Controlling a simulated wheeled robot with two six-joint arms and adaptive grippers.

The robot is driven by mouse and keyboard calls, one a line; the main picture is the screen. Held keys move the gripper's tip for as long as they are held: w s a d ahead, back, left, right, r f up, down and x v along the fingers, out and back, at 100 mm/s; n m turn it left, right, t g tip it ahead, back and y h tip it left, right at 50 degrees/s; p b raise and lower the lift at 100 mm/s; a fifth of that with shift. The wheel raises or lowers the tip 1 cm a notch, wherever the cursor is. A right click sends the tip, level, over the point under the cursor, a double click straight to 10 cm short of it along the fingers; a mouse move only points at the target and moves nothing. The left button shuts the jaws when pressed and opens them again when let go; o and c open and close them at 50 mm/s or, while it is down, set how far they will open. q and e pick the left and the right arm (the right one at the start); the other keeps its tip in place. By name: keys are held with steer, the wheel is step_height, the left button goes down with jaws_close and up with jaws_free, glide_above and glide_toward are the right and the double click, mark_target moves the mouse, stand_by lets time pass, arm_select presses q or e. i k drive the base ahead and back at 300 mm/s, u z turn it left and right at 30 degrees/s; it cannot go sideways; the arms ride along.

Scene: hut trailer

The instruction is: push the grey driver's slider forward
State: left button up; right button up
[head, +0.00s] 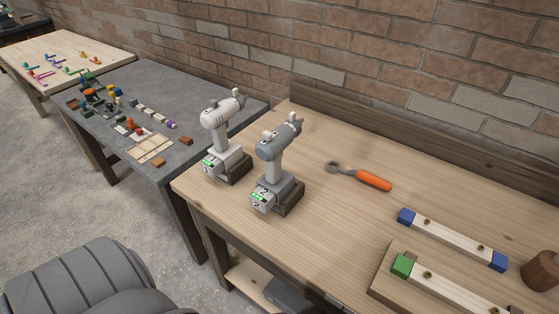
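The grey driver (276,147) stands upright on the wooden bench in the head view, its handle set in a light block with a green strip and a number that looks like 2, beside a dark brown block. Its head points to the upper right. Small raised parts show on top of the head; which one is the slider, and its position, are too small to tell. A similar white driver (217,117) stands just to its left, apart from it. Neither of my grippers is in view, and nothing touches the grey driver.
An orange-handled wrench (372,181) lies right of the drivers. A wooden bar with blue ends (450,238) and a green-ended bar (445,284) lie farther right, near a brown wooden cylinder (542,270). A grey table (190,90) with small parts stands left. A brick wall rises behind.

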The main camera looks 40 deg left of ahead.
mark_target(267, 135)
steer(key=z, duration=0.3)
steer(key=k, duration=0.9)
steer(key=u, duration=1.5)
steer(key=i, duration=0.5)
steer(key=z, duration=0.1)
